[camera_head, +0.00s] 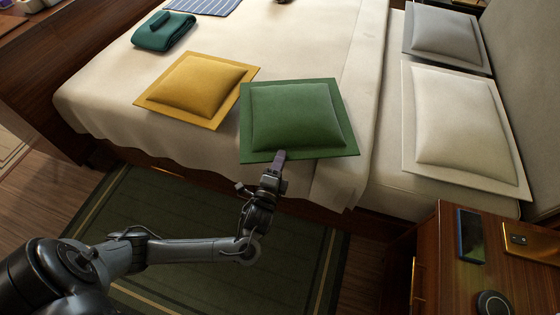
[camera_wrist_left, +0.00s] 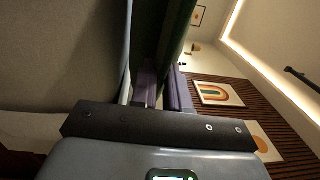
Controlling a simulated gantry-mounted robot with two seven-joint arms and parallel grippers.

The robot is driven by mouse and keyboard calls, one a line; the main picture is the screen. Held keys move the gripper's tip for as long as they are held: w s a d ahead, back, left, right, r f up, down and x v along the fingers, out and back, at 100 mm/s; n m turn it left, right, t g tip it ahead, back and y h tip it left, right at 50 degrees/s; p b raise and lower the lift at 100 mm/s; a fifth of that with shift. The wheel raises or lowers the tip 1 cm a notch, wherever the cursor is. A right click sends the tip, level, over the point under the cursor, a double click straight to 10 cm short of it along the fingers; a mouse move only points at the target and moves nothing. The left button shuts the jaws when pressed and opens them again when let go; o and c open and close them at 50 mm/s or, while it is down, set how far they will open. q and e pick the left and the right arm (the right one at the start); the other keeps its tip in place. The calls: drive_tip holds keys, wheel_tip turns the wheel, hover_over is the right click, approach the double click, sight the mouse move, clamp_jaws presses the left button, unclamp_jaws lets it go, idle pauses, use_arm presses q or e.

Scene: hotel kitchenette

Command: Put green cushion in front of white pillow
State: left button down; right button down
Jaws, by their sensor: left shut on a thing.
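The green cushion (camera_head: 297,117) is a square with a flat border, over the near side of the bed in the head view. My left gripper (camera_head: 279,158) is shut on its near edge. In the left wrist view the fingers (camera_wrist_left: 163,88) pinch the dark green edge of the cushion (camera_wrist_left: 165,35). The white pillow (camera_head: 462,122) leans at the head of the bed on the right, to the right of the green cushion and apart from it. I cannot tell whether the cushion touches the bed. My right gripper is not in view.
A yellow cushion (camera_head: 198,88) lies left of the green one. A grey pillow (camera_head: 446,36) is behind the white pillow. Folded green cloth (camera_head: 164,31) lies at the far left. A nightstand (camera_head: 458,208) holds phones at the lower right. Bare mattress (camera_head: 388,155) lies before the white pillow.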

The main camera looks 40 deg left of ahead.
use_arm(q)
drive_tip(key=c, duration=1.6)
unclamp_jaws()
drive_tip(key=shift+f, duration=0.1)
drive_tip(key=o, duration=0.5)
